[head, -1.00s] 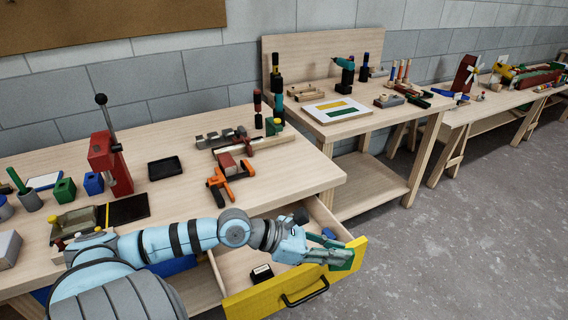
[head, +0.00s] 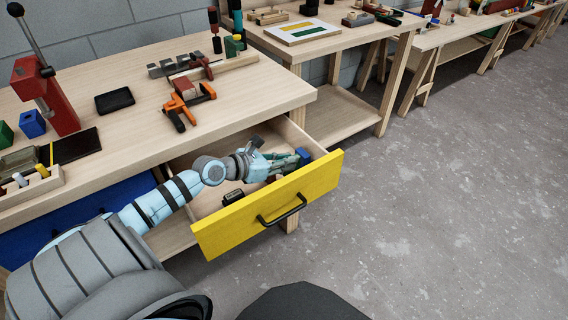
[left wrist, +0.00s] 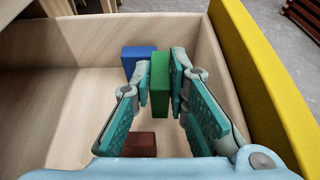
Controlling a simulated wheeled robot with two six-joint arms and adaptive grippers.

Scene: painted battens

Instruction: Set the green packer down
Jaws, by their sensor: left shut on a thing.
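The green packer (left wrist: 160,84) stands upright between the finger pads of my left gripper (left wrist: 161,86) in the left wrist view. The gripper is shut on it. In the head view my left gripper (head: 290,163) is down inside the open drawer with the yellow front (head: 270,205). A blue block (left wrist: 138,60) stands in the drawer just beyond and left of the packer; it also shows in the head view (head: 302,155). A dark red block (left wrist: 140,145) lies on the near side. I cannot tell whether the packer touches the drawer floor. My right gripper is not in view.
The drawer's wooden walls and yellow front enclose the gripper closely on the right in the wrist view. A small black item (head: 233,196) lies in the drawer. Bare drawer floor (left wrist: 60,110) shows left of the gripper. Orange-black clamps (head: 185,100) lie on the bench above.

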